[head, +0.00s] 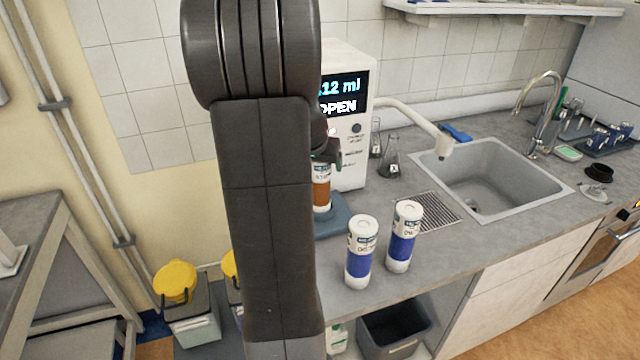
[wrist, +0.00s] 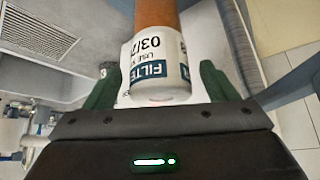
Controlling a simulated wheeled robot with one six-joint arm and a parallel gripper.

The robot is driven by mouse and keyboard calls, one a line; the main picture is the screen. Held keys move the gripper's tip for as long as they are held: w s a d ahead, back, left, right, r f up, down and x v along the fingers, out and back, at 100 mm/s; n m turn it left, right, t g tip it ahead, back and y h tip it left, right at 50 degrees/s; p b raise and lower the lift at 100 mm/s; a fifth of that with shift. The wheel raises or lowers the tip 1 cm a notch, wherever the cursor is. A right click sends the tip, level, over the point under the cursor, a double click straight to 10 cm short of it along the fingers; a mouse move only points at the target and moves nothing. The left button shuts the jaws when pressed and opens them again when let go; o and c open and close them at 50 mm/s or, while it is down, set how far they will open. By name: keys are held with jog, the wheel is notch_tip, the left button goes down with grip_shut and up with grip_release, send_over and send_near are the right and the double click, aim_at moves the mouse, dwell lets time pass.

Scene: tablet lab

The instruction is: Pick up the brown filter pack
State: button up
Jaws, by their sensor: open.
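The brown filter pack (head: 321,188) stands upright on a blue-grey base in front of the white dispenser, partly hidden behind my arm in the head view. In the wrist view its white labelled end and brown body (wrist: 157,60) lie between the two green fingers of my gripper (wrist: 160,88). A gap shows between each finger and the pack, so the gripper is open around it. In the head view my gripper (head: 328,150) is mostly hidden by my arm, at the top of the pack.
The white dispenser (head: 350,170) reads "OPEN". Two blue-and-white filter packs (head: 361,252) (head: 404,237) stand on the counter to the right. Glass flasks (head: 390,160), a drain grid (head: 428,212) and a sink (head: 490,180) lie farther right. Yellow-lidded bins (head: 176,282) stand below left.

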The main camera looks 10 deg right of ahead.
jog(key=shift+w+d+f, duration=0.1)
jog(key=shift+w+f, duration=0.15)
jog(key=shift+f, duration=0.25)
jog(key=shift+c, duration=0.5)
grip_shut()
